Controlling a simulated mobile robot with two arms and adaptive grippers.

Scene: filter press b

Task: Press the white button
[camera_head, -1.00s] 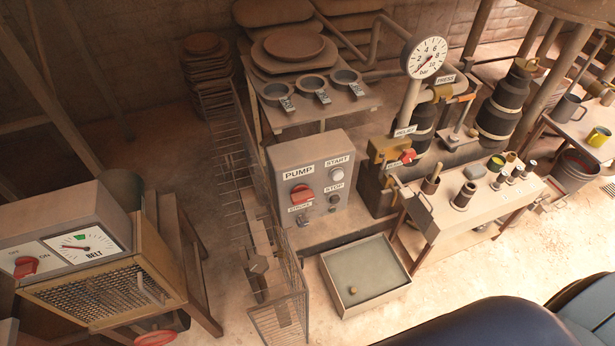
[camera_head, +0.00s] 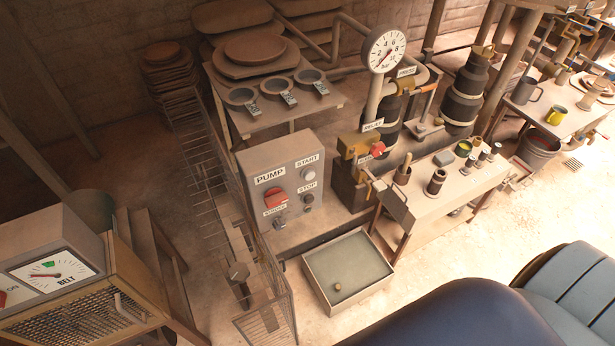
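The white button (camera_head: 309,174) is a round pale knob under the START label on the grey PUMP control box (camera_head: 285,217), left of the picture's middle. Nothing touches the white button. Neither of my grippers shows in this view, so I cannot see whether they are open or shut.
A wire-mesh fence (camera_head: 213,182) stands left of the box. A shallow tray (camera_head: 370,290) lies on the floor in front. A small table (camera_head: 460,197) with cups is to the right. A BELT machine (camera_head: 60,262) stands at lower left.

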